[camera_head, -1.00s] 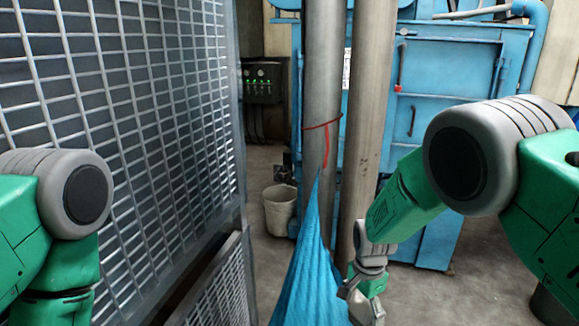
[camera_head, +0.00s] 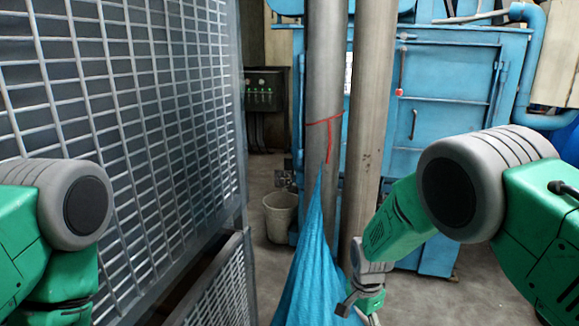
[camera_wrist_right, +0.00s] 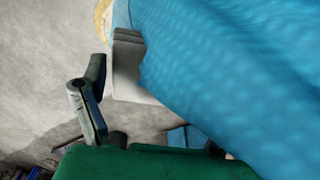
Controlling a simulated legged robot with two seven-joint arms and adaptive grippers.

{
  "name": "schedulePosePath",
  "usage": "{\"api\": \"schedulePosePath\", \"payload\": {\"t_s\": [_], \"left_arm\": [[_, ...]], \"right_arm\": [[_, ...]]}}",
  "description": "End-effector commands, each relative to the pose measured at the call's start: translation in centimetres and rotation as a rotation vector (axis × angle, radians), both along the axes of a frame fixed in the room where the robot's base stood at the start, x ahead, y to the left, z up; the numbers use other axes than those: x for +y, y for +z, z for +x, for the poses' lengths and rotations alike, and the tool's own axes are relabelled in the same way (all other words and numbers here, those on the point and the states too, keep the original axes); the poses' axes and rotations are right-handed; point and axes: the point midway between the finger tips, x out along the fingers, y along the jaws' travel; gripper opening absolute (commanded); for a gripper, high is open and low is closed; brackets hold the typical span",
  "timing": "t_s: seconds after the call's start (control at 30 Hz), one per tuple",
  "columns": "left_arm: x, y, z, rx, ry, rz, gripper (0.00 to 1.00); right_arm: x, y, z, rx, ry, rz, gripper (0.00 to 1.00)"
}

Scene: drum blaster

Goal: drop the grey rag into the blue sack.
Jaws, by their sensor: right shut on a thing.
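The blue sack (camera_head: 312,265) hangs by its pointed top from a red cord on a metal pipe. Its opening is not visible in the head view. Blue cloth of the sack (camera_wrist_right: 235,70) fills the right of the right wrist view. My right gripper (camera_head: 358,308) is low beside the sack's right edge. In the right wrist view a folded grey piece, which looks like the grey rag (camera_wrist_right: 128,75), sits at my right gripper's finger, against or just in front of the blue cloth. My right gripper is shut on it. My left gripper is out of view.
A metal mesh panel (camera_head: 130,110) stands on the left. Two vertical pipes (camera_head: 370,130) rise behind the sack. A white bucket (camera_head: 280,215) stands on the floor behind. A blue machine (camera_head: 460,90) fills the back right. Bare floor (camera_head: 480,280) shows at lower right.

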Motion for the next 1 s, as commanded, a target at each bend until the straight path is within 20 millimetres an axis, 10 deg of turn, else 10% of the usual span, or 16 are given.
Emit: {"api": "schedulePosePath", "payload": {"t_s": [0.47,1.0], "left_arm": [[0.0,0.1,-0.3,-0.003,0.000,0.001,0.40],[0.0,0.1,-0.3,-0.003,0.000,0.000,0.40]], "right_arm": [[-0.1,0.9,0.1,-0.001,0.000,0.000,1.00],[0.3,10.8,0.1,-0.001,0.001,-0.002,1.00]]}}
